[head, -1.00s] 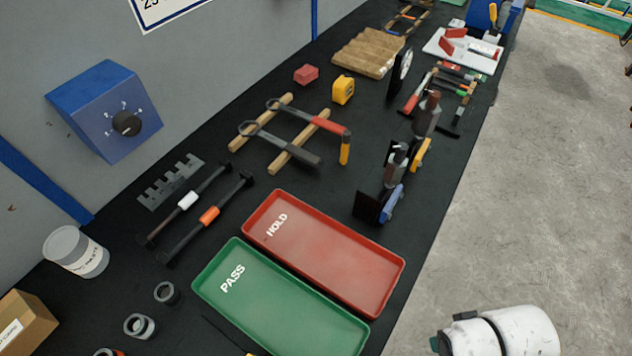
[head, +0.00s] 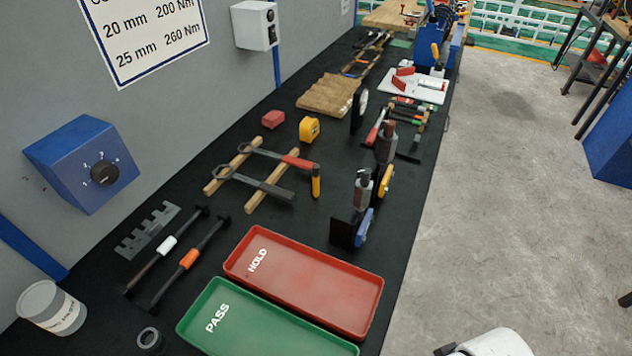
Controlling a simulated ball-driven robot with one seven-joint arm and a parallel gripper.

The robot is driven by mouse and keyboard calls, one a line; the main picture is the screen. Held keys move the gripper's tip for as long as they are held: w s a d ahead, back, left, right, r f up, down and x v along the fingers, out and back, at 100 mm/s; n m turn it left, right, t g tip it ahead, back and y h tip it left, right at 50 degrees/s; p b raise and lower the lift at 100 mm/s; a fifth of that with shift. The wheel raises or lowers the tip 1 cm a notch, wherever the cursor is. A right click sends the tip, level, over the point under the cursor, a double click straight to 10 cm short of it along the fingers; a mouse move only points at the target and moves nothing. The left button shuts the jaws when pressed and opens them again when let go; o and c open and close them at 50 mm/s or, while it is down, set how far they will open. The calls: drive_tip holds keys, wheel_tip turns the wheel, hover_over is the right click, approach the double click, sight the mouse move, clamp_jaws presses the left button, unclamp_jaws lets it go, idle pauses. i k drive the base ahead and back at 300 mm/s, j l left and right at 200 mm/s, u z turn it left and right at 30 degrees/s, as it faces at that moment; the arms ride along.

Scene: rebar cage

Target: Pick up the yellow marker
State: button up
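A small yellow upright piece with a dark band (head: 316,181) is at the right end of a red-handled tool (head: 298,162) on the black bench mat. It looks like the yellow marker, but I cannot tell for sure whether it stands apart from the handle. A white rounded part of my arm shows at the bottom right edge. My gripper is not in view.
The red HOLD tray (head: 305,282) and green PASS tray (head: 255,325) lie in front. A yellow tape measure (head: 309,129), wooden strips (head: 232,168) and upright tools (head: 362,195) surround the yellow piece. Open floor (head: 500,220) lies right of the bench.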

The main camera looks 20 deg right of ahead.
sight(315, 167)
drive_tip(key=i+l+u, duration=0.1)
drive_tip(key=l, duration=0.25)
drive_tip(key=i+l+u, duration=0.1)
drive_tip(key=i+l, duration=0.25)
drive_tip(key=i+l+u, duration=0.1)
drive_tip(key=l, duration=0.35)
drive_tip(key=i, duration=0.05)
